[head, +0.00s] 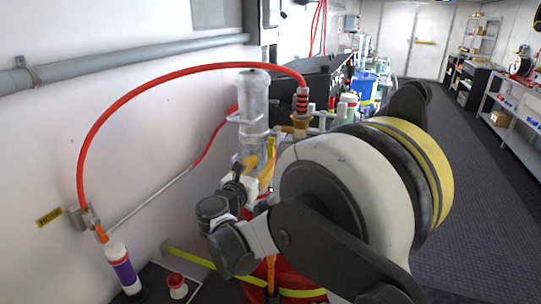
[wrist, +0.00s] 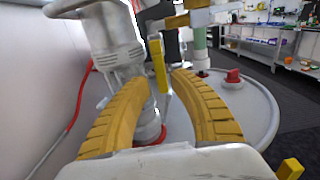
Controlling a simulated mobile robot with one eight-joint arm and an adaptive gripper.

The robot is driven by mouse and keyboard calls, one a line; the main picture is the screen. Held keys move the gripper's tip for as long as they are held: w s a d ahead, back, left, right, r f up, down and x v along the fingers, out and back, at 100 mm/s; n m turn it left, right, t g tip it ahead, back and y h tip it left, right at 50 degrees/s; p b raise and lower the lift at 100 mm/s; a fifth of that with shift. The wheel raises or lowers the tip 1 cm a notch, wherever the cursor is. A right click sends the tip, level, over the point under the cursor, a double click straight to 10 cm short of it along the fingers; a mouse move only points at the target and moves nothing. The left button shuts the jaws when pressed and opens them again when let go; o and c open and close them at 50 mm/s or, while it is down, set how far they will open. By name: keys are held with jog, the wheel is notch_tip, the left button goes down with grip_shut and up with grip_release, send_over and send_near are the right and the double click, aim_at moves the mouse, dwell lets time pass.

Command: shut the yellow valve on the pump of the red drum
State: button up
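The red drum (head: 285,285) stands at the bottom of the head view, largely hidden behind my arm. Its grey lid (wrist: 255,110) fills the middle of the wrist view. The pump (head: 254,105) rises from it as a pale upright cylinder and also shows at the upper left of the wrist view (wrist: 112,42). The yellow valve lever (wrist: 158,62) hangs roughly upright beside the pump. My gripper (wrist: 164,78) is open, its two yellow ribbed fingers on either side of the lever's lower end. Whether they touch it I cannot tell. In the head view the fingers are partly hidden.
A red hose (head: 150,85) arches from the pump to the left wall. A red cap (wrist: 232,77) sits on the lid's right side. A purple-and-white bottle (head: 122,268) stands at the lower left. The dark floor (head: 475,200) is clear to the right.

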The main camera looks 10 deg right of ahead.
aim_at(270, 154)
jog(key=b+x, duration=0.1)
jog(key=x, duration=0.5)
jog(key=shift+w+d, duration=0.15)
jog(key=shift+w, duration=0.1)
grip_shut()
